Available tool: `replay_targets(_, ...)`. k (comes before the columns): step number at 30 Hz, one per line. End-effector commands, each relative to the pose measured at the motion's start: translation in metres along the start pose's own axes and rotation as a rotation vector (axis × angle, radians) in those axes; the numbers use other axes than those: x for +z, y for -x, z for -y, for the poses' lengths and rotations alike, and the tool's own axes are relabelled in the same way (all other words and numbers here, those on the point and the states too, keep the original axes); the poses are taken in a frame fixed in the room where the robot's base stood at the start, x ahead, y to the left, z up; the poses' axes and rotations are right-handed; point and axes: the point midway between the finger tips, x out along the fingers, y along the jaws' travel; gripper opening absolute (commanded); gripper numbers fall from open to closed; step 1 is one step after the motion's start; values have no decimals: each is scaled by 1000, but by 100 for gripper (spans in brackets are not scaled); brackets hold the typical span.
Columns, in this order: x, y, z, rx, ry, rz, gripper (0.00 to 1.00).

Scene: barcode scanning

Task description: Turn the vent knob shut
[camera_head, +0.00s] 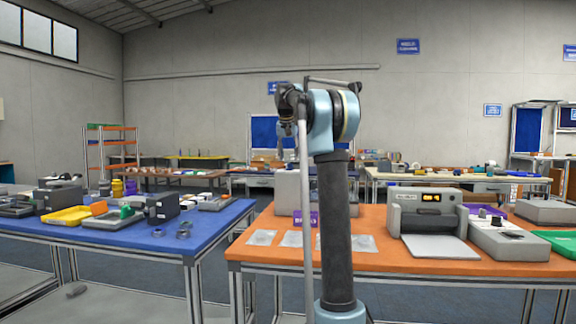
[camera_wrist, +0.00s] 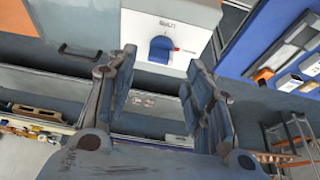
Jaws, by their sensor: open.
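In the wrist view, a blue round knob (camera_wrist: 161,48) with a small red mark at its right side sits on the front of a white box (camera_wrist: 195,15). Dark lettering shows above the knob. My gripper (camera_wrist: 158,78) is open, with its two fingers spread and nothing between them. The knob shows beyond the fingertips, apart from them. In the head view my gripper (camera_head: 286,128) is raised above the tables at the top of my arm. I cannot make out the knob in the head view.
An orange table (camera_head: 390,262) at the right holds a grey printer-like machine (camera_head: 425,210), a grey device (camera_head: 500,240) and several clear packets (camera_head: 262,237). A blue table (camera_head: 150,243) at the left holds boxes and a yellow tray (camera_head: 67,215). Dark floor lies between them.

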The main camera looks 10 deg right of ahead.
Motion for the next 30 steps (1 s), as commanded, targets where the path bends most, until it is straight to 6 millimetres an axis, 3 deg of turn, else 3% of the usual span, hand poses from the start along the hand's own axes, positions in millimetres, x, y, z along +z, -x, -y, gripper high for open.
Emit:
replay_targets(3, 0, -18, 0, 0, -1, 0, 47)
replay_targets(9, 0, -35, 0, 0, 0, 0, 47)
replay_targets(20, 0, -40, 0, 0, 0, 0, 47)
replay_targets(26, 0, -40, 0, 0, 0, 0, 4)
replay_targets(30, 2, -39, 5, -1, 3, 0, 3)
